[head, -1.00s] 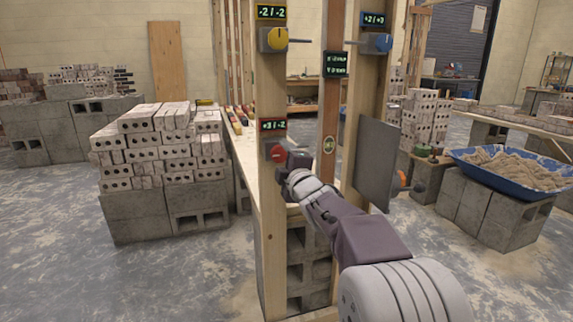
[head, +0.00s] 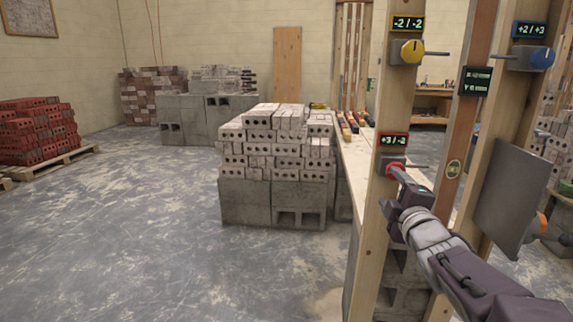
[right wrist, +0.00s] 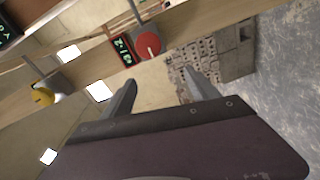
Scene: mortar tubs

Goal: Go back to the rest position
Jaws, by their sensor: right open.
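My right gripper (head: 402,180) is in front of the wooden post on the right of the head view, close to the red knob (head: 393,169). In the right wrist view its two fingers (right wrist: 158,92) are spread apart with nothing between them. The red knob (right wrist: 148,45) lies beyond the fingertips there, apart from them. A display (head: 394,140) above the red knob reads +3 and -2. The yellow knob (head: 412,51) is higher on the same post, and the blue knob (head: 541,58) is on the post to the right. My left gripper is not in view.
A stack of pale bricks (head: 275,140) on grey blocks (head: 245,203) stands left of the posts. A grey panel (head: 511,199) hangs on the right post. Red bricks (head: 38,130) lie on a pallet at far left. The floor between is clear.

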